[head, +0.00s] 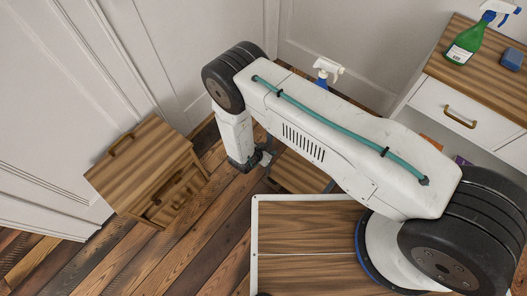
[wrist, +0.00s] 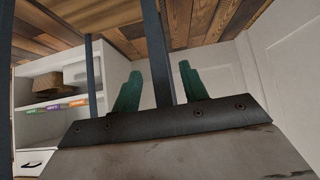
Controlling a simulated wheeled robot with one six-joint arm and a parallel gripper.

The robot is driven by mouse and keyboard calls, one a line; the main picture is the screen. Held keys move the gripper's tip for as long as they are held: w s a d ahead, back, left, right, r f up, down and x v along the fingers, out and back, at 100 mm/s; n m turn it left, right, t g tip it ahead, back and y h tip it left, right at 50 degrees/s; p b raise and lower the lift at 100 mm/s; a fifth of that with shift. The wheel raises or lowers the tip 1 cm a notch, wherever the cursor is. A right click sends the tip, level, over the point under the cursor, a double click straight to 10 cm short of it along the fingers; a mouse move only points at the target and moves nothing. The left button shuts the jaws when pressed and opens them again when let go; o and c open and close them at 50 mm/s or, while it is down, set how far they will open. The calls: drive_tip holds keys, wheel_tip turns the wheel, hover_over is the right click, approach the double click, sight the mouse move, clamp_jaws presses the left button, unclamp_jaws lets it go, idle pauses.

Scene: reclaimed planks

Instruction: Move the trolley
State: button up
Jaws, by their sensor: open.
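The trolley shows in the head view as a wooden shelf (head: 298,173) with dark uprights, partly hidden under my arm. In the wrist view, which looks upside down, several dark posts and a wooden shelf (wrist: 90,12) of it show. My gripper (wrist: 160,68) is open, its two green fingers apart. One dark post (wrist: 157,35) of the trolley runs between the fingers in this view, with gaps on both sides. I cannot tell how deep it sits between them. In the head view my gripper (head: 258,160) is low, at the trolley's left side.
A small wooden cabinet (head: 140,165) with a drawer pulled out stands to the left. A white cabinet (head: 435,105) at the right bears a green spray bottle (head: 465,45) and a blue block (head: 511,58). A blue-and-white spray bottle (head: 323,74) shows behind my arm. Plank floor (head: 190,235) is clear at lower left.

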drive_tip(key=shift+x, duration=0.9)
clamp_jaws()
idle(0.9)
